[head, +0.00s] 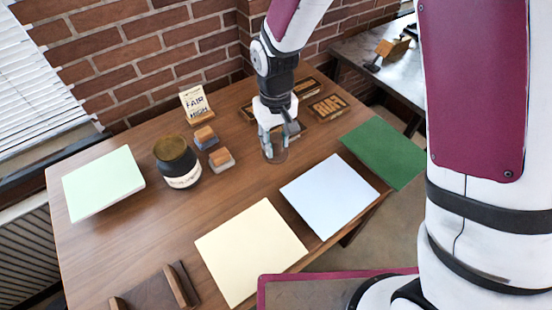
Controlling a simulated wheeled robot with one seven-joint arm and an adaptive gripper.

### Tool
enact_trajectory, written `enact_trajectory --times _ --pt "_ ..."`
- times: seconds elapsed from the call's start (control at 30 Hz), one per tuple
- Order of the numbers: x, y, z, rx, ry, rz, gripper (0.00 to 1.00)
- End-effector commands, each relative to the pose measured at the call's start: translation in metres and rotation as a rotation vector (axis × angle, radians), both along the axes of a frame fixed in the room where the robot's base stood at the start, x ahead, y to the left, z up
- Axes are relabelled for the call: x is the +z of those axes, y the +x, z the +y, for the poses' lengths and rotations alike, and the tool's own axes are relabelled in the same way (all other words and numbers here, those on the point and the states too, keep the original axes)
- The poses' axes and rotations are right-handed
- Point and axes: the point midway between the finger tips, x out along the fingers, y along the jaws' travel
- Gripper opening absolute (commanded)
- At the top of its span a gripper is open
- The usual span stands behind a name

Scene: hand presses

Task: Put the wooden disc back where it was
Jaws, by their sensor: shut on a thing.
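My gripper (274,147) points down over the back middle of the wooden table. It is shut on the wooden disc (278,157), a thin brown round shape that shows low between and around the fingertips. The disc is close to the table top; I cannot tell whether it touches. Its colour nearly matches the table, and the fingers hide part of it.
A dark jar (176,158), stamp blocks (221,159) and a small sign (195,104) stand left of my gripper. Carved wooden blocks (328,107) lie behind it. Pale green (103,183), cream (250,249), light blue (328,195) and dark green (384,151) sheets or pads lie around the table (150,240).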

Motion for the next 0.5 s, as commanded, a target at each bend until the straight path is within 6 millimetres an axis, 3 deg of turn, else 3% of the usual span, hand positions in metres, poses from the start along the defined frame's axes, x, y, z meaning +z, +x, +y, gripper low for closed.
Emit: enact_trajectory --times 0.5 --pt "-0.060 0.000 0.000 -0.001 -0.001 0.002 0.00"
